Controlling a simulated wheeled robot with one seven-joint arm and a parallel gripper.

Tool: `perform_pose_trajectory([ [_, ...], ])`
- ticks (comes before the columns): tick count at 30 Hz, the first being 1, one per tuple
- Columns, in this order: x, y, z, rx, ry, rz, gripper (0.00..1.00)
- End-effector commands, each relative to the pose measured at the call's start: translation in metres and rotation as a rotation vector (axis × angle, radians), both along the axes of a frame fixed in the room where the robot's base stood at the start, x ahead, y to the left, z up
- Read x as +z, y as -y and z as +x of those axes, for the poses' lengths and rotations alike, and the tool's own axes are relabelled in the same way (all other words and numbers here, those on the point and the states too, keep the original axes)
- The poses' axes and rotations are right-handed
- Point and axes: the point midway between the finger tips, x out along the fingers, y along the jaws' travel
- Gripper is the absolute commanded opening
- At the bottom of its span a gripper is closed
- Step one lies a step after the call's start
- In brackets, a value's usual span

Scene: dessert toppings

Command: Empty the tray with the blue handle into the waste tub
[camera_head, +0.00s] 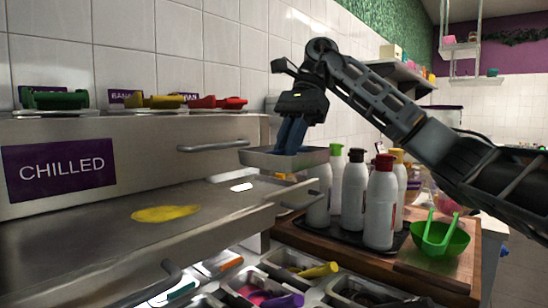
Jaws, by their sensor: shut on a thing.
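My gripper (297,118) points down and is shut on the blue handle (291,138) of a shallow metal tray (262,159). The tray hangs in the air, roughly level, in front of the metal cabinet's right end and left of the bottles. The tray's inside is mostly hidden by its wall, so I cannot tell what it holds. I cannot make out a waste tub in this view.
A steel worktop (80,235) with a yellow spill (166,213) lies at left. Several bottles (380,205) and a green bowl (441,236) stand on a wooden board at right. Topping trays with coloured handles sit below (318,271). Coloured-handled tools (153,101) lie on the cabinet.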

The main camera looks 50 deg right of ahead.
Motion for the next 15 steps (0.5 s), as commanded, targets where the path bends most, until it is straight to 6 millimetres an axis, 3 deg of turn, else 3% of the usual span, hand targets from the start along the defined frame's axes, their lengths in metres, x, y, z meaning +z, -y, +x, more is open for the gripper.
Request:
perform_pose_trajectory([
  [15,0.015,-0.040,-0.003,0.003,0.002,-0.001,0.00],
])
